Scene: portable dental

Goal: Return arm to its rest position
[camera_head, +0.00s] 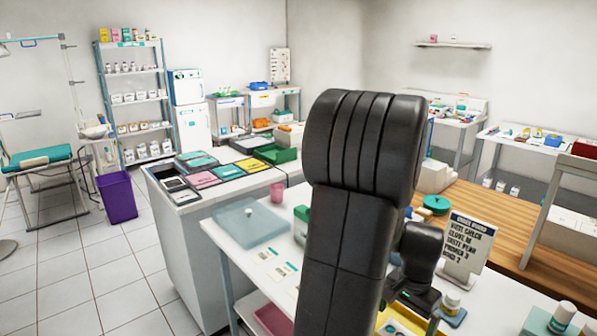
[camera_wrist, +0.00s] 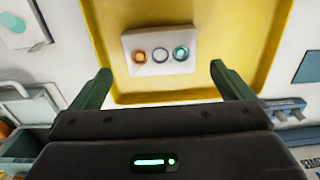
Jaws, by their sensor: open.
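My arm rises through the middle of the head view, with dark links standing over the white table (camera_head: 240,262). My gripper (camera_wrist: 160,85) shows in the wrist view with its two dark green fingers wide apart. Nothing is between the fingers. Beyond them lies a yellow tray (camera_wrist: 260,45) holding a small white block (camera_wrist: 160,66) with orange, white and teal round inserts. The fingertips appear above the tray; whether they touch it cannot be told. In the head view the fingers are not clearly visible.
A wooden counter (camera_head: 520,222) lies to the right. Tiled floor at left is open, with a purple bin (camera_head: 118,198).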

